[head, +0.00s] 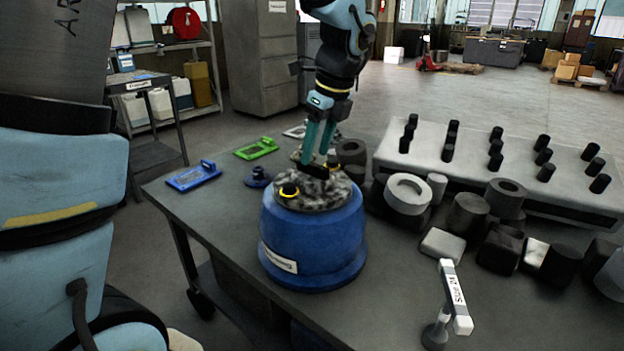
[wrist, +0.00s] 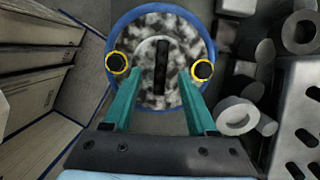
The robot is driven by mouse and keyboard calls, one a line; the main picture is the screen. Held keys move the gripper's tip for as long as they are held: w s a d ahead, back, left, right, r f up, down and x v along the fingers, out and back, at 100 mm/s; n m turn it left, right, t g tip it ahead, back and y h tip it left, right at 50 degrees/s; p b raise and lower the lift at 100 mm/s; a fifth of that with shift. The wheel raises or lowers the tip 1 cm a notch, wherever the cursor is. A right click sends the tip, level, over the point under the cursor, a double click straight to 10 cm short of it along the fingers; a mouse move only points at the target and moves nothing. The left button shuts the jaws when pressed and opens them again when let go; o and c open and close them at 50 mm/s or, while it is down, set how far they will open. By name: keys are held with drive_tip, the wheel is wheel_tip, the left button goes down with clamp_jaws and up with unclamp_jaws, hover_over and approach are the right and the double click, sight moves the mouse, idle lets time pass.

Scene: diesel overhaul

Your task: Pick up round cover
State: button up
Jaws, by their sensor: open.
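The round cover (wrist: 145,88) is a mottled grey disc with a dark raised bar (wrist: 161,66) across its middle and two black knobs with yellow rings at its sides. It lies on top of a blue cylindrical housing (head: 313,235) on the table. My gripper (head: 318,160) is open above the cover, its teal fingers pointing down near the bar. In the wrist view the fingers (wrist: 160,75) stand apart on either side of the bar, with nothing held. I cannot tell whether the fingertips touch the cover.
The dark table (head: 400,310) carries several grey and black cylinders on the right, beside a light rack with black pegs (head: 540,160). A small white sign stand (head: 452,295) is at the front. Blue (head: 193,177) and green (head: 256,148) plates lie at the left. The front left table top is clear.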

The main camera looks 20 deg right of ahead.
sight(313, 164)
drive_tip(key=x, duration=0.3)
drive_tip(key=shift+f, duration=0.2)
clamp_jaws()
idle(1.3)
